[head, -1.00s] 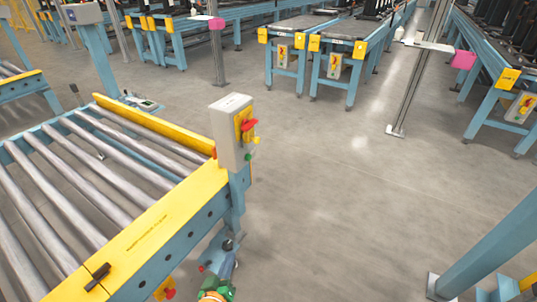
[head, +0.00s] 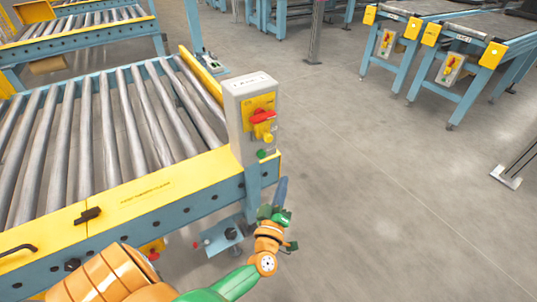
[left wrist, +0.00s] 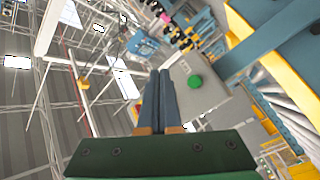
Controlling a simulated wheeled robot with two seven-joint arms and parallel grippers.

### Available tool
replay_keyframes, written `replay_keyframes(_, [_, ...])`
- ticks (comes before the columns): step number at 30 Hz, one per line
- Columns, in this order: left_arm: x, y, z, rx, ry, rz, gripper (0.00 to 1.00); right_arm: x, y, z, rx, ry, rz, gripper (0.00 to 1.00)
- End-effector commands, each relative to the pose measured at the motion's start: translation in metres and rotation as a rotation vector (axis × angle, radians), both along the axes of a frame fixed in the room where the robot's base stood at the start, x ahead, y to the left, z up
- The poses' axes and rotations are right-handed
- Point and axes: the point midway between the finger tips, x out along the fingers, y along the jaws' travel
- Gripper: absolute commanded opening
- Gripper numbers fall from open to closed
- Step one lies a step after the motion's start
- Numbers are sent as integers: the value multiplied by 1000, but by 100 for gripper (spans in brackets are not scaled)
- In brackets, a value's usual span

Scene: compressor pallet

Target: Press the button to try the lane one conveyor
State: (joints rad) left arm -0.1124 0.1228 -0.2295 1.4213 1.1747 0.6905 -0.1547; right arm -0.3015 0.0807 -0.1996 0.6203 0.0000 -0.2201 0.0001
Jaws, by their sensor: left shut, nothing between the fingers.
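A grey control box (head: 240,118) stands at the near right corner of the roller conveyor (head: 190,178). Its face has a yellow plate with a red and yellow switch handle (head: 263,118). A green button (head: 264,154) sits low on the box. My left gripper (head: 281,184) is shut and empty, pointing up, just below and to the right of the button and apart from it. In the left wrist view, the closed fingers (left wrist: 160,74) stand left of the green button (left wrist: 194,81) on the grey box (left wrist: 202,90). My right gripper is not in view.
Other conveyors with small switch boxes (head: 451,69) stand at the back right. The grey floor (head: 390,190) right of the box is clear.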

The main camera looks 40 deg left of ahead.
Motion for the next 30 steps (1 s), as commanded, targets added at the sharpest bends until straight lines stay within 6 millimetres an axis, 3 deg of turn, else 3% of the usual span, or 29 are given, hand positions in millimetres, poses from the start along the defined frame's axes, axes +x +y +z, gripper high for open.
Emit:
replay_keyframes(7, [4,10,-1,3,0,0,0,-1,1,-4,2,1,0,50])
replay_keyframes(21, [29,70,-2,4,0,-1,0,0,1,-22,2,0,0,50])
replay_keyframes(30, [34,81,0,1,1,-1,0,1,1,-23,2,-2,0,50])
